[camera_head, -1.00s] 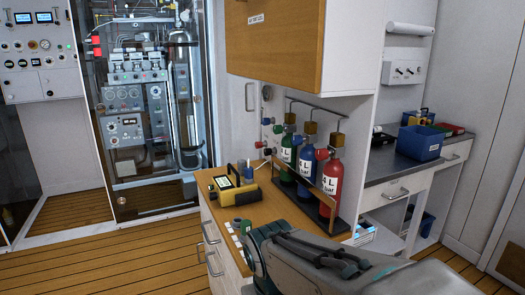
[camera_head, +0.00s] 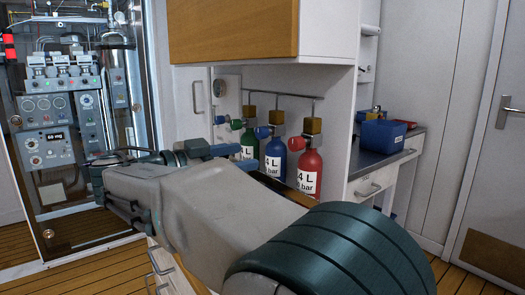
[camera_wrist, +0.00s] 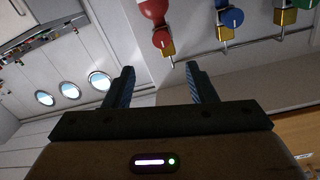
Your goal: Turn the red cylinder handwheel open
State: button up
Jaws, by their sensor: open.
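The red cylinder (camera_head: 307,173) stands at the right of a row of three under the wall cabinet. Its red handwheel (camera_head: 291,144) is on the left of a brass valve (camera_head: 312,126). My gripper (camera_head: 246,156) is left of the red cylinder in the head view, partly in front of the green and blue cylinders. In the wrist view, my gripper (camera_wrist: 160,70) is open and empty, with its two blue-lined fingers apart. The red handwheel (camera_wrist: 162,38) shows upside down beyond the gap between the fingertips, not touching them. The red cylinder's lower part is cut off there.
The blue cylinder (camera_head: 273,157) and green cylinder (camera_head: 249,142) stand close left of the red one, with their own handwheels. A metal pipe (camera_head: 290,97) runs above the valves. The cabinet (camera_head: 235,30) overhangs the row. A blue bin (camera_head: 383,136) stands on the right counter.

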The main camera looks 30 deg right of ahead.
aim_at(293, 144)
jog(key=d, duration=0.9)
jog(key=d+b, duration=0.1)
jog(key=d, duration=0.3)
jog(key=shift+w+d+r, duration=0.2)
jog(key=shift+w+d, duration=0.05)
jog(key=shift+d, duration=0.1)
jog(key=shift+c, duration=0.3)
jog(key=c, duration=0.9)
